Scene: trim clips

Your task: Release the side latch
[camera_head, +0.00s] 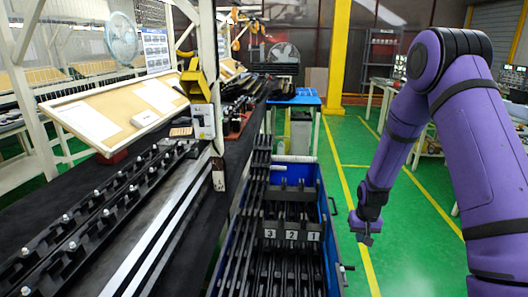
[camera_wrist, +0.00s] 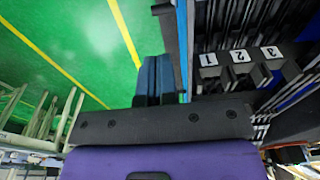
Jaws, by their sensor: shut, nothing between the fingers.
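A blue crate (camera_head: 325,196) stands right of the black bench, and its blue wall also shows in the wrist view (camera_wrist: 182,45). Small dark fittings stick out from its right side, one midway (camera_head: 333,206) and one nearer me (camera_head: 346,267). In the wrist view a black fitting (camera_wrist: 165,9) sits at the blue wall. I cannot tell which fitting is the side latch. My gripper (camera_head: 366,239) hangs just right of the crate, pointing down, over the green floor. In the wrist view its dark blue fingers (camera_wrist: 153,80) are together and empty, beside the crate wall and apart from the black fitting.
Long black trim parts (camera_head: 290,258) fill the crate behind labels 3, 2 and 1 (camera_head: 291,235). The black bench (camera_head: 160,215) with metal rails lies left. Green floor (camera_head: 415,245) with yellow lines is open to the right. A yellow column (camera_head: 338,60) stands behind.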

